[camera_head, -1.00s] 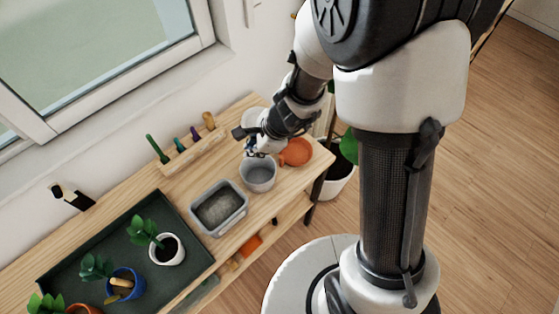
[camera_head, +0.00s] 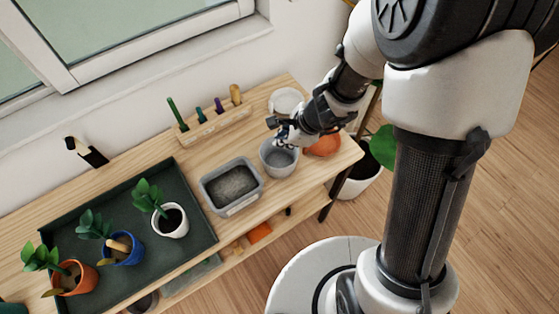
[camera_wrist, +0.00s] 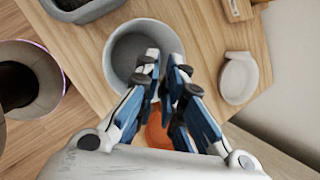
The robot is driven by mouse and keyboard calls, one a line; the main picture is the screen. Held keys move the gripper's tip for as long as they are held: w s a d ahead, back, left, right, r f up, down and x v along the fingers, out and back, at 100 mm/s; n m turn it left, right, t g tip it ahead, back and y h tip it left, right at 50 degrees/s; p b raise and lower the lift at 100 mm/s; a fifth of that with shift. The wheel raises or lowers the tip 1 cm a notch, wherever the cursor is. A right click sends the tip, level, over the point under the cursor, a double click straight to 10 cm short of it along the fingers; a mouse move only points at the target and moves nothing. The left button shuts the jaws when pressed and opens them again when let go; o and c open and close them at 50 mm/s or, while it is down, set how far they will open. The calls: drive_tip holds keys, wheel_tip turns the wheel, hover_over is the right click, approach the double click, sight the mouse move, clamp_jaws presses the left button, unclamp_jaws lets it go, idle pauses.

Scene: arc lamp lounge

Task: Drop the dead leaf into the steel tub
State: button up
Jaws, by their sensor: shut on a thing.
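The steel tub (camera_head: 279,160) is a round grey open vessel near the right end of the wooden bench. In the wrist view the tub (camera_wrist: 122,48) lies right under my fingertips, its opening facing the camera. My gripper (camera_head: 281,138) hangs over the tub's back side in the head view. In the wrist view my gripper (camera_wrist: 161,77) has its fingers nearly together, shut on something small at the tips. The dead leaf is hardly visible between the fingers, and I cannot make out its shape.
A rectangular grey basin (camera_head: 232,186) stands left of the tub. An orange pot or bowl (camera_head: 325,146) is at its right, a white dish (camera_head: 287,101) behind. A tool rack (camera_head: 215,125) runs along the wall. A dark green tray (camera_head: 100,205) holds potted plants at the left.

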drive_tip(key=o, duration=0.7)
drive_tip(key=shift+r, duration=0.1)
drive_tip(key=v, duration=1.2)
drive_tip(key=s+d+r+n+h, duration=0.1)
drive_tip(key=s+d+r+n, duration=0.2)
drive_tip(key=s+r+n, duration=0.1)
drive_tip(key=s+d+r+n+t+h, duration=0.1)
drive_tip(key=s+d+r+n, duration=0.1)
drive_tip(key=s+r+n, duration=0.2)
drive_tip(key=s+d+r+n+h, duration=0.2)
drive_tip(key=s+d+r+n, duration=0.1)
drive_tip(key=s+n, duration=0.5)
drive_tip(key=shift+s+d+r+n, duration=0.15)
drive_tip(key=shift+r+n, duration=0.15)
drive_tip(key=shift+n, duration=0.45)
drive_tip(key=shift+d+r+n, duration=0.2)
drive_tip(key=shift+r+n, duration=0.15)
drive_tip(key=shift+n, duration=0.4)
